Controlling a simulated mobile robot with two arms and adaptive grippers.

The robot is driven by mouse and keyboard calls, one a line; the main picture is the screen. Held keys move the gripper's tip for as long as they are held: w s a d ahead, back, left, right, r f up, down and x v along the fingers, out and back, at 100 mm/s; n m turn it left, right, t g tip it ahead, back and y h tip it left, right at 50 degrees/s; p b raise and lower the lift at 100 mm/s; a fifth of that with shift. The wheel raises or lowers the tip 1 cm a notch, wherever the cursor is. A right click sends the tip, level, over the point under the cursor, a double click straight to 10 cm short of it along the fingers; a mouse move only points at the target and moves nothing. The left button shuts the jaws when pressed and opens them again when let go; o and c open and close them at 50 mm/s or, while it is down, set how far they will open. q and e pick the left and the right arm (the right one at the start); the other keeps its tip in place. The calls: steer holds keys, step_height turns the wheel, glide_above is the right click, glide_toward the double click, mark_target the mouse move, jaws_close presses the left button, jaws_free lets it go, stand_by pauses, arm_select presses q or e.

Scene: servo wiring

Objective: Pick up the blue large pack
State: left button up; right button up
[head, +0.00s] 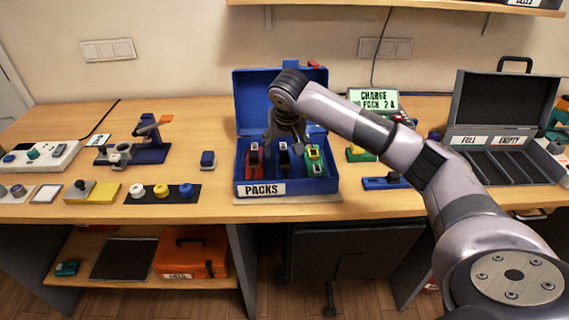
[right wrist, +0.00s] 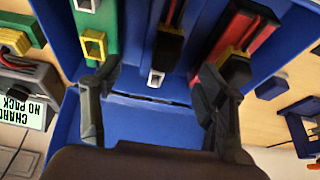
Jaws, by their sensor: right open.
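A blue open box labelled PACKS (head: 240,172) stands on the table and holds upright packs in slots. The middle pack (head: 284,162) looks dark with a white connector; its body is hard to tell from the blue box. In the right wrist view, this pack (right wrist: 168,45) lies between a green pack and a red pack. My right gripper (head: 286,138) is above the box's middle slot, fingers pointing down. In the right wrist view, my right gripper (right wrist: 157,82) is open and empty, its fingers apart on either side of the middle pack's line. My left gripper is out of view.
In the box, a red pack (head: 254,160) is left and a green pack (head: 315,162) right, with little room between. The raised lid (head: 252,90) stands behind. A charger display (head: 373,99) and grey FULL/EMPTY case (head: 505,95) are to the right. A small blue block (head: 208,158) lies left.

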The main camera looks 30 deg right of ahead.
mark_target(284, 161)
steer(key=shift+w+f, duration=0.15)
steer(key=shift+f, duration=0.15)
steer(key=f, duration=0.1)
steer(key=f+p, duration=0.1)
steer(key=f, duration=0.2)
steer(key=shift+w+d+f+p, duration=0.1)
steer(key=shift+w+f+p, duration=0.15)
steer(key=shift+f+p, duration=0.15)
steer(key=shift+w+f, duration=0.15)
steer(key=shift+f, duration=0.2)
steer(key=shift+c, duration=0.2)
jaws_close()
steer(key=shift+d+r, duration=0.1)
steer(key=shift+r, duration=0.05)
